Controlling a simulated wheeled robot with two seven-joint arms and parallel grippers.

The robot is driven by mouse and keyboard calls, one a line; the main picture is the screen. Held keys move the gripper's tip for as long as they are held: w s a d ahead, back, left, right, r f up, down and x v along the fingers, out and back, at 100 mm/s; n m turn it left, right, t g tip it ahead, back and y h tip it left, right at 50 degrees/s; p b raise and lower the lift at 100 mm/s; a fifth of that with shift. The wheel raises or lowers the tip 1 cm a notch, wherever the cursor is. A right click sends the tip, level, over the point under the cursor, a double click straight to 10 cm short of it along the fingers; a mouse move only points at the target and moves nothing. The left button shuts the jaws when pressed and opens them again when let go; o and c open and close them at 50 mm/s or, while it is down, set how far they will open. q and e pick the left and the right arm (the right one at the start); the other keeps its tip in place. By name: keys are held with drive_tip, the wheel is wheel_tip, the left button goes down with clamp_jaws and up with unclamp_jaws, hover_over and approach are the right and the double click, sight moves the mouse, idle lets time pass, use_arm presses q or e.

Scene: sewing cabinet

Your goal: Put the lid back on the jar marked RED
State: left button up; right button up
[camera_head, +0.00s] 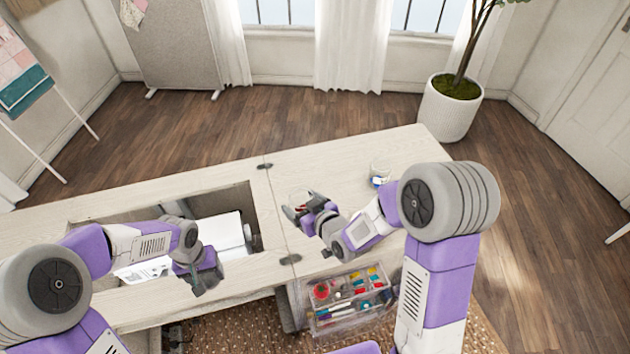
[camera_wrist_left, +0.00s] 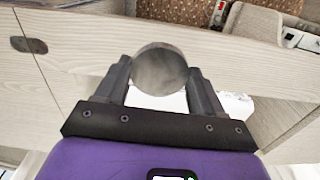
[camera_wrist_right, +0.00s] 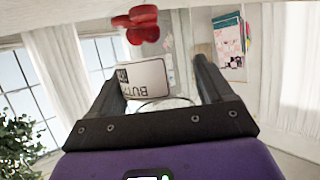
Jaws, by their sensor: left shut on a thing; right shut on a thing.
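A clear jar with red pieces low inside and a label whose visible part reads "BUTT" (camera_wrist_right: 145,79) is between the fingers of my right gripper (camera_wrist_right: 158,88). That view is upside down; the jar looks about upright and its open rim shows. The word RED is not readable. In the head view my right gripper (camera_head: 300,207) is shut on this jar over the right tabletop. My left gripper (camera_wrist_left: 160,80) is shut on a round grey lid (camera_wrist_left: 160,70). In the head view my left gripper (camera_head: 203,284) is near the cabinet's front edge, apart from the jar; the lid is hard to make out there.
Another small jar with blue contents (camera_head: 379,181) stands on the right tabletop (camera_head: 345,160). A clear organiser with sewing supplies (camera_head: 350,318) sits at the front. An open recess with a white machine (camera_head: 215,235) lies in the left tabletop. The back right of the tabletop is clear.

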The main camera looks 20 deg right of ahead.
sight(302, 207)
drive_tip(key=s+a+f+n+g+y, duration=0.2)
drive_tip(key=s+a+f+n+y, duration=0.2)
drive_tip(key=a+f, duration=0.2)
drive_tip(key=shift+a+f, duration=0.35)
drive_tip(key=shift+a, duration=0.05)
use_arm(q)
drive_tip(key=w+d+r+n, duration=0.2)
drive_tip(key=d+r, duration=0.5)
drive_tip(key=d, duration=0.3)
drive_tip(key=w+d+r+n, duration=0.3)
drive_tip(key=d+r, duration=0.4)
drive_tip(key=d, duration=0.4)
drive_tip(key=shift+w+r+n, duration=0.3)
drive_tip(key=shift+r, duration=0.05)
use_arm(e)
drive_tip(key=shift+w, duration=0.1)
use_arm(q)
drive_tip(key=shift+d, duration=0.1)
drive_tip(key=shift+f, duration=2)
drive_tip(key=shift+f, duration=0.9)
